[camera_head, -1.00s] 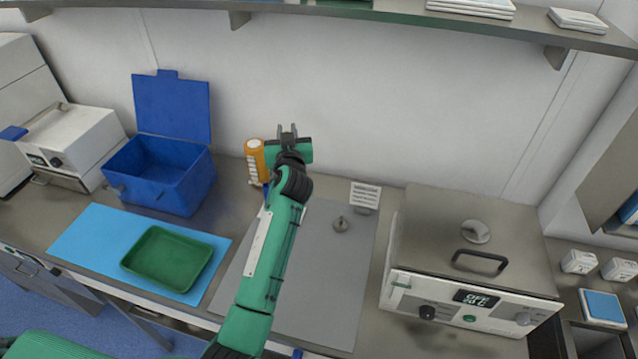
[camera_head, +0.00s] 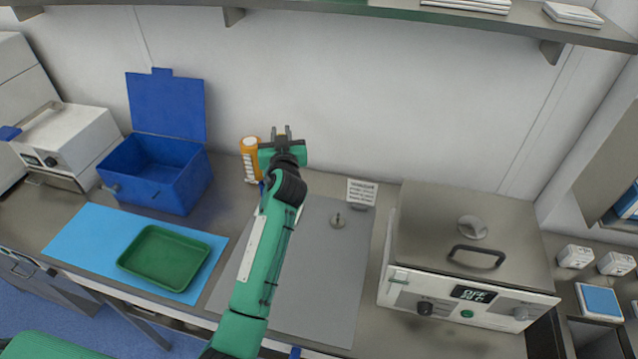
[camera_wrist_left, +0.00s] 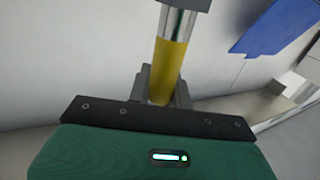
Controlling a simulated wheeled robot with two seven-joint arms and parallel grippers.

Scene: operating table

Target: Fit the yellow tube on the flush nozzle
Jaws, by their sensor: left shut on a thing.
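My left gripper (camera_head: 281,133) is at the back of the counter, in front of the wall, with its fingers pointing up in the head view. It is shut on the yellow tube (camera_wrist_left: 170,68), which stands between the fingers in the left wrist view. A shiny metal section (camera_wrist_left: 177,24) adjoins the tube's far end, with a grey part beyond it; I cannot tell whether this is the nozzle. In the head view the tube is only a small yellowish spot between the fingers. A small round metal fitting (camera_head: 338,220) stands on the grey mat. My right gripper is not in view.
An orange-and-white container (camera_head: 250,158) stands just left of my left gripper. An open blue box (camera_head: 157,190) and a green tray (camera_head: 137,277) are further left. A white-fronted bath (camera_head: 395,283) with a lid stands right. The grey mat (camera_head: 322,290) is mostly clear.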

